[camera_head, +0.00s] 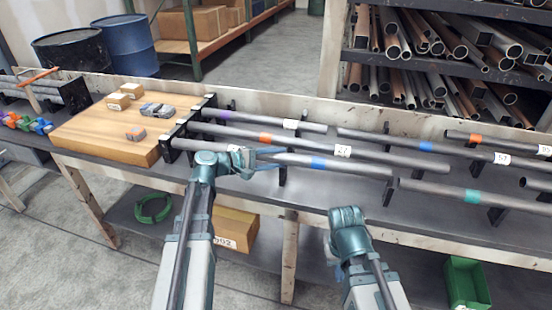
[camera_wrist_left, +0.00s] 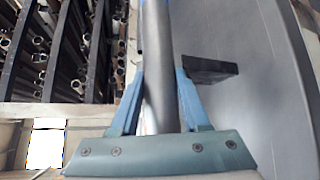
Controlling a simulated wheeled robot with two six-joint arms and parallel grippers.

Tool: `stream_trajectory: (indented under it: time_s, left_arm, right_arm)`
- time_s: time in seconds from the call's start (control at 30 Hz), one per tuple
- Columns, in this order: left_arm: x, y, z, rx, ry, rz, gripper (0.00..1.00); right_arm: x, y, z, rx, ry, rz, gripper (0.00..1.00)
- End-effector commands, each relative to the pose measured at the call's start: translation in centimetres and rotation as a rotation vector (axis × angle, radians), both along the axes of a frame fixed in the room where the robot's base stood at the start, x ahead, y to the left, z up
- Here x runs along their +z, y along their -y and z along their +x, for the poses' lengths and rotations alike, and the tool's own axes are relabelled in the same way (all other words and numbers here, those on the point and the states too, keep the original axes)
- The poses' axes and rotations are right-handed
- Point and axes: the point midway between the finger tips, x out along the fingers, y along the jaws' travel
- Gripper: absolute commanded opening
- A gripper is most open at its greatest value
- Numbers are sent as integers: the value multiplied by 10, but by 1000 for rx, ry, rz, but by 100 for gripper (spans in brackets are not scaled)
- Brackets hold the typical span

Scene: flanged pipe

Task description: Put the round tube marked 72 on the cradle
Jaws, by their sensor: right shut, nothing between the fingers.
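Several grey round tubes with coloured bands and white labels lie on black supports along the bench; I cannot read 72 on any of them. One grey tube with a blue band (camera_head: 318,162) has its label partly covered by my left gripper (camera_head: 276,160). In the left wrist view, a grey tube (camera_wrist_left: 158,60) runs between the two blue fingers of that gripper (camera_wrist_left: 160,80); whether they press on it is unclear. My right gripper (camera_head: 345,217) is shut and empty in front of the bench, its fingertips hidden. A black notched support (camera_head: 190,130) beside the wooden board may be the cradle.
The wooden board (camera_head: 90,137) carries small boxes and grey parts. Tubes labelled 21 (camera_head: 375,154) and 57 (camera_head: 460,151) lie nearby. Racks of pipes (camera_head: 450,50) stand behind the bench. A green bin (camera_head: 466,285) and cardboard box (camera_head: 236,228) are below.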

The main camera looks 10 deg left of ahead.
Motion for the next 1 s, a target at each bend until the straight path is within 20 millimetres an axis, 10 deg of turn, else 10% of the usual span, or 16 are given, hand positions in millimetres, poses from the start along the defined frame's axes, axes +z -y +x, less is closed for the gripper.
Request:
stream_trajectory:
  time_s: [0.2, 1.0]
  left_arm:
    - [-14, 2, -4, -16, -20, 46, 81]
    - [33, -95, -89, 1, 5, 4, 81]
  right_arm:
    - [-4, 0, 0, 0, 0, 0, 0]
    - [33, 0, 0, 0, 0, 0, 0]
